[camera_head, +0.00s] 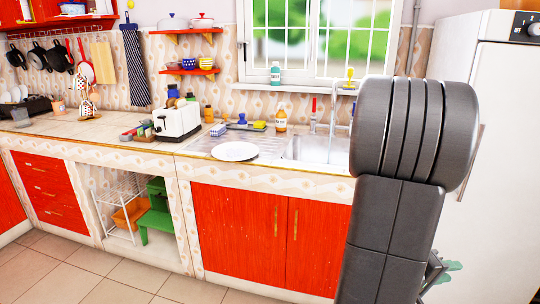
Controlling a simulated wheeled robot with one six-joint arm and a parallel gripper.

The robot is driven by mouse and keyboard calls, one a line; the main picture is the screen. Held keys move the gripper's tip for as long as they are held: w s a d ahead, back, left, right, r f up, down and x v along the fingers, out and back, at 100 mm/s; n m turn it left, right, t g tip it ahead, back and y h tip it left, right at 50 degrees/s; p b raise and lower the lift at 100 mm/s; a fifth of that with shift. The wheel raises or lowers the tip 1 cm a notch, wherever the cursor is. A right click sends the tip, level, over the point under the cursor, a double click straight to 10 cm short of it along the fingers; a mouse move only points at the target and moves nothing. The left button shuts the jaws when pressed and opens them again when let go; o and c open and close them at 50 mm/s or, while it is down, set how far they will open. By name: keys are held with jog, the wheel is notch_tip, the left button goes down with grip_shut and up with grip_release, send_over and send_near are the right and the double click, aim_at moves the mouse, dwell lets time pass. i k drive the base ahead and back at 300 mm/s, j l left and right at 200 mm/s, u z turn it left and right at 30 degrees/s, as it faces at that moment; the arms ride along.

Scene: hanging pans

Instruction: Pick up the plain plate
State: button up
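A plain white plate (234,152) lies flat on the metal drainboard of the counter, left of the sink, close to the counter's front edge. My dark grey arm fills the right side of the view, in front of the right part of the counter and the fridge. A small dark piece of my arm's far end shows low at the right, but the fingertips cannot be made out. Nothing covers the plate.
A white toaster (177,121) stands left of the plate. Behind the plate are a blue-and-white item, a sponge (259,126) and an amber bottle (281,120). The sink (318,148) is to its right. Red cabinet doors (245,230) are below; the floor in front is clear.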

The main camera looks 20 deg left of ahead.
aim_at(235, 150)
jog(key=i+u, duration=0.15)
jog(key=u, duration=1.5)
jog(key=i+l+u, duration=0.2)
jog(key=u, duration=0.15)
jog(key=i+l+u, duration=0.15)
jog(key=l+u, duration=0.2)
jog(key=l, duration=0.15)
jog(key=i+l+u, duration=0.1)
jog(key=l+u, duration=0.55)
jog(key=l, duration=0.5)
jog(key=i+l, duration=0.1)
jog(key=l, duration=0.25)
